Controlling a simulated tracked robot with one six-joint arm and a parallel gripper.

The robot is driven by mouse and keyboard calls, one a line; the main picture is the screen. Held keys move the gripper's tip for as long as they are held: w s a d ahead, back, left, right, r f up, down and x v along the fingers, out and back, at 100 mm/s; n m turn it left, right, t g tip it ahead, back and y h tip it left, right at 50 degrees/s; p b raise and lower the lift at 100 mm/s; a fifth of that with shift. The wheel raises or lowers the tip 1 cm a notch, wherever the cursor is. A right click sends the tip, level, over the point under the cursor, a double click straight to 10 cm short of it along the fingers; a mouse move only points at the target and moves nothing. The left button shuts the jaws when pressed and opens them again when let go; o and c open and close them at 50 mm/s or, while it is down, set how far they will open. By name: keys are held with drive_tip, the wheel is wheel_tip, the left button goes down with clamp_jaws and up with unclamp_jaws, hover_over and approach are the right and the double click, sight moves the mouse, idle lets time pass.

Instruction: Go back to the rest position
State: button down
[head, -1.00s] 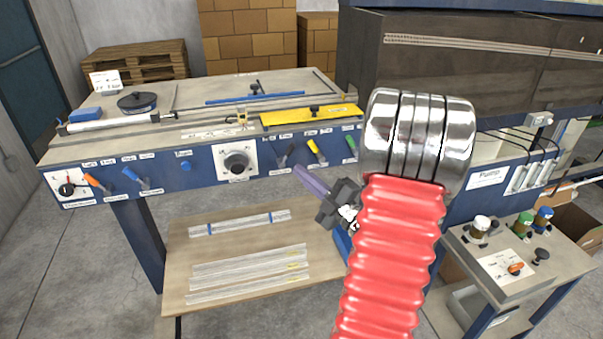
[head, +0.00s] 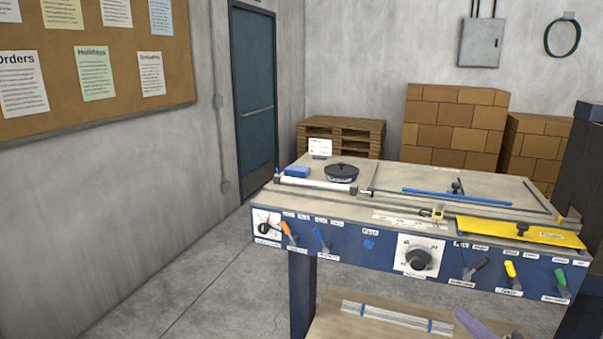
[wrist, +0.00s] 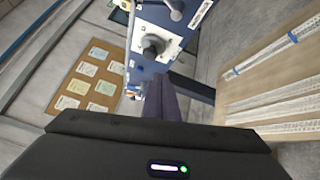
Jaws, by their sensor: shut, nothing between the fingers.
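My gripper (wrist: 166,98) shows in the wrist view as a pair of dark purple fingers held together, with nothing between them. It points toward the blue front panel of the laminating bench, near a black round knob (wrist: 152,46). In the head view only a purple finger part shows at the lower right edge, in front of the lower shelf. The rest of my arm is out of that view. The bench (head: 330,240) stands in front of me with a yellow plate (head: 515,232), a blue bar (head: 455,197) and coloured levers.
The lower shelf (head: 345,328) carries bundled clear strips (head: 395,316). A notice board (head: 60,75) hangs on the left wall, with a blue door (head: 254,100) beyond. A pallet stack (head: 343,134) and brown boxes (head: 450,120) stand behind. The floor left of the bench is clear.

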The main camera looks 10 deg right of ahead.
drive_tip(key=s+a+f+n+g+y, duration=0.15)
drive_tip(key=s+a+n+g, duration=0.45)
drive_tip(key=n, duration=0.6)
drive_tip(key=s+a+f+n+g, duration=0.2)
drive_tip(key=a+n+g, duration=0.2)
drive_tip(key=a+n, duration=0.55)
drive_tip(key=s+a+f+n+g, duration=0.1)
drive_tip(key=s+a+n+g, duration=0.4)
drive_tip(key=n, duration=0.8)
drive_tip(key=a+r+n+t+h, duration=0.2)
drive_tip(key=a+r+n+h, duration=0.2)
drive_tip(key=a+r+n, duration=0.5)
wheel_tip(320, 180, up, 3)
drive_tip(key=n, duration=0.5)
drive_tip(key=shift+s+a+n+t+h, duration=0.35)
drive_tip(key=shift+t, duration=0.05)
drive_tip(key=c, duration=2.5)
unclamp_jaws()
drive_tip(key=shift+f, duration=0.1)
